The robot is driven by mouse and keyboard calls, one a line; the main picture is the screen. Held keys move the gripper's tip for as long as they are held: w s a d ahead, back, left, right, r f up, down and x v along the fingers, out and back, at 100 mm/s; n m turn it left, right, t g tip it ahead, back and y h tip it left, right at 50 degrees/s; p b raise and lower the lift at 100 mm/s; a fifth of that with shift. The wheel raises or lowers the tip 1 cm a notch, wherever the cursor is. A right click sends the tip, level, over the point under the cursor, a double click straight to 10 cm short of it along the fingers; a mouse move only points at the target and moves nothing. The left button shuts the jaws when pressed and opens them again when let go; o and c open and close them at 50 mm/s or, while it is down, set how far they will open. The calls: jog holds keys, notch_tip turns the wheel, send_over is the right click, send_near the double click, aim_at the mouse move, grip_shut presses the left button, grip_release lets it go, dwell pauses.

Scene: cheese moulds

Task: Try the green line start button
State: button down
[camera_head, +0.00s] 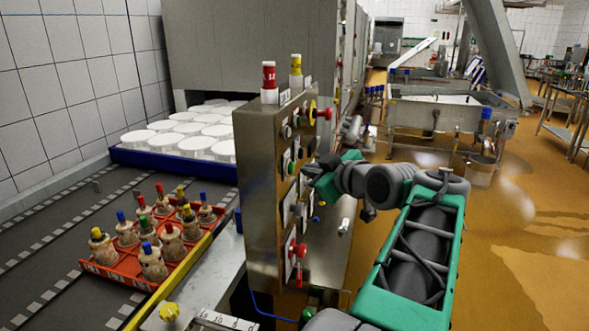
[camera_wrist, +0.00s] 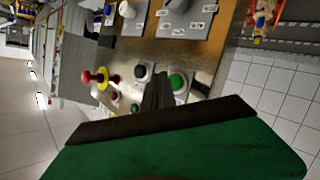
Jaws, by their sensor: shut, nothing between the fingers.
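The steel control cabinet (camera_head: 262,190) stands at the centre of the head view, with buttons on its right-hand face. A green button (camera_head: 291,168) sits about halfway up that face. In the wrist view a large green button (camera_wrist: 177,82) in a pale square mount is just right of my fingertips. A black button (camera_wrist: 140,71) is just left of them. A smaller green button (camera_wrist: 134,107) is lower left. My gripper (camera_head: 309,172) is shut and empty, close to the panel; its dark fingers (camera_wrist: 158,80) point at it between the large green and black buttons. Contact cannot be told.
A red emergency knob on a yellow disc (camera_head: 322,113) sticks out high on the panel; another red knob (camera_head: 298,250) is low. A conveyor (camera_head: 60,235) with a red crate (camera_head: 118,268) of capped bottles lies left. White moulds (camera_head: 160,140) sit behind. Open floor (camera_head: 520,240) lies right.

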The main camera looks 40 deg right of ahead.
jog(key=s+d, duration=0.1)
jog(key=s, duration=0.1)
jog(key=s+d, duration=0.2)
dwell(0.5)
dwell(0.5)
